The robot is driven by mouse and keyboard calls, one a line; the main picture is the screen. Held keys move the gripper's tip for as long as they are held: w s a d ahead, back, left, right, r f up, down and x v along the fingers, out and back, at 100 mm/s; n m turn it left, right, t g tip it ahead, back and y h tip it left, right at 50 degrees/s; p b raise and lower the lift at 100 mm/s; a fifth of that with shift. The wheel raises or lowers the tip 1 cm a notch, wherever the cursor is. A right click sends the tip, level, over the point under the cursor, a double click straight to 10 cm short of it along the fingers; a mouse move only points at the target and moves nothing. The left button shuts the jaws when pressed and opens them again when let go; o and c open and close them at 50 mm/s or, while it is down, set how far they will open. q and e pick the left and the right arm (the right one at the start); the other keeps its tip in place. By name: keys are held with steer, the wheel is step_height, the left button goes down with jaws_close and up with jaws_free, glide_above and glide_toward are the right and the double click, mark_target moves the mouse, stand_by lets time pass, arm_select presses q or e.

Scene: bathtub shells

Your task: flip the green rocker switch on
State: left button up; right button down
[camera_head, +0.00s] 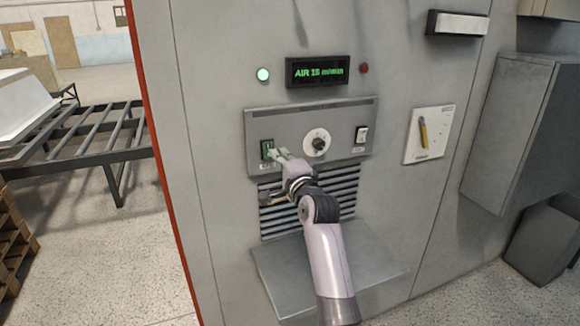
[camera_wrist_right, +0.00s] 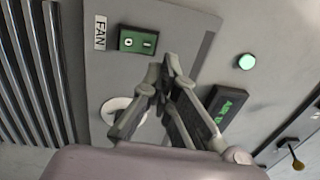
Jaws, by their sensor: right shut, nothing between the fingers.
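The green rocker switch (camera_head: 267,149) sits on the left of a grey control panel (camera_head: 344,112). In the right wrist view the switch (camera_wrist_right: 137,41) shows "0" and "I" markings, beside a label reading FAN. Which side is pressed in is hard to tell. My right gripper (camera_head: 278,153) is shut and empty, with its fingertips just right of the switch in the head view. In the right wrist view the fingertips (camera_wrist_right: 166,72) are near the switch but do not overlap it; contact cannot be told. My left gripper is not in view.
A round dial (camera_head: 317,143) and a white switch (camera_head: 361,134) share the panel. Above are a lit display (camera_head: 317,71), a pale green lamp (camera_head: 263,74) and a red lamp (camera_head: 364,68). Vents and a sloped shelf (camera_head: 385,272) lie below. A grey box (camera_head: 510,130) juts out at right.

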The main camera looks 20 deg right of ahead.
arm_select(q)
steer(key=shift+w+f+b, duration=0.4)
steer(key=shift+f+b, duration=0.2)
arm_select(e)
steer(key=s+r, duration=0.1)
steer(key=s, duration=0.6)
steer(key=shift+d+r, duration=0.15)
steer(key=shift+r, duration=0.05)
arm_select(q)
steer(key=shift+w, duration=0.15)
